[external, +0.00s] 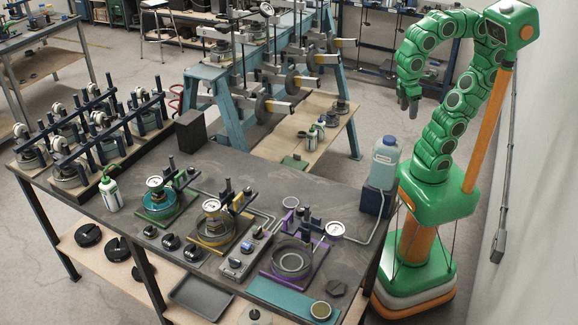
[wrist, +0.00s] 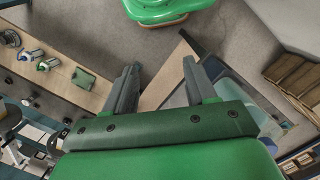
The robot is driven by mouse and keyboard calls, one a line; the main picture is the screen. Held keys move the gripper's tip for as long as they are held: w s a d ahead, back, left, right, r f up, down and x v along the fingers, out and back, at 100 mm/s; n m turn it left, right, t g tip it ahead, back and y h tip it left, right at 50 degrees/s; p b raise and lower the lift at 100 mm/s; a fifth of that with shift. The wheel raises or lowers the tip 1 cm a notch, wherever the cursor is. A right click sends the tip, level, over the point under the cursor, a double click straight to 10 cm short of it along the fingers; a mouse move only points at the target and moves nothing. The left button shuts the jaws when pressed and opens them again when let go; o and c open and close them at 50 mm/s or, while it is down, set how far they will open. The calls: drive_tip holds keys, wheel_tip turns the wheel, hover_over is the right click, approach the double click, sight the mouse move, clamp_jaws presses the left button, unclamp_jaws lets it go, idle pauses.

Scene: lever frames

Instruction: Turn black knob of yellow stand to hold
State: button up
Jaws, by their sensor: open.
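The yellow stand (external: 212,244) is on the dark bench, between a teal-green stand (external: 164,212) and a purple stand (external: 292,263). It carries a round dish, a white-faced gauge (external: 211,206) and a dark upright with a yellow part. Black knobs (external: 192,251) sit along the bench at its front left; their markings are too small to read. My gripper (external: 408,104) hangs high at the upper right, pointing down, well away from the yellow stand. In the wrist view its two grey fingers (wrist: 160,88) are apart with nothing between them. The yellow stand is not seen there.
A blue-capped bottle (external: 385,160) stands on a dark blue block at the bench's right edge, near my arm. A white bottle (external: 110,192) and a black block (external: 190,131) stand farther left. A teal frame (external: 222,105) rises behind the bench.

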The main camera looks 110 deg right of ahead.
wheel_tip(320, 180, up, 6)
drive_tip(key=w+a+r+m+y, duration=0.1)
drive_tip(key=w+a+m+y, duration=0.2)
drive_tip(key=w, duration=0.5)
drive_tip(key=w+a+r+m+y, duration=0.1)
drive_tip(key=w+a+r+y, duration=0.15)
drive_tip(key=w+a, duration=0.45)
drive_tip(key=w+a+r+m+y, duration=0.15)
drive_tip(key=w+y, duration=0.25)
drive_tip(key=w, duration=0.6)
drive_tip(key=w+d+m+t+y, duration=0.35)
drive_tip(key=w+m, duration=0.25)
drive_tip(key=w, duration=0.5)
drive_tip(key=w+d+m+t+y, duration=0.2)
drive_tip(key=w+d+m, duration=0.25)
drive_tip(key=w, duration=0.75)
drive_tip(key=w+d+f+m+t+y, duration=0.1)
drive_tip(key=w+d+f+m+t, duration=0.5)
drive_tip(key=w+d, duration=0.3)
drive_tip(key=m+g, duration=0.1)
drive_tip(key=g, duration=0.1)
approach(247, 191)
drive_tip(key=shift+t, duration=0.25)
drive_tip(key=shift+x, duration=3.5)
drive_tip(key=shift+s+f, duration=0.1)
drive_tip(key=shift+f, duration=0.1)
drive_tip(key=shift+c, duration=0.2)
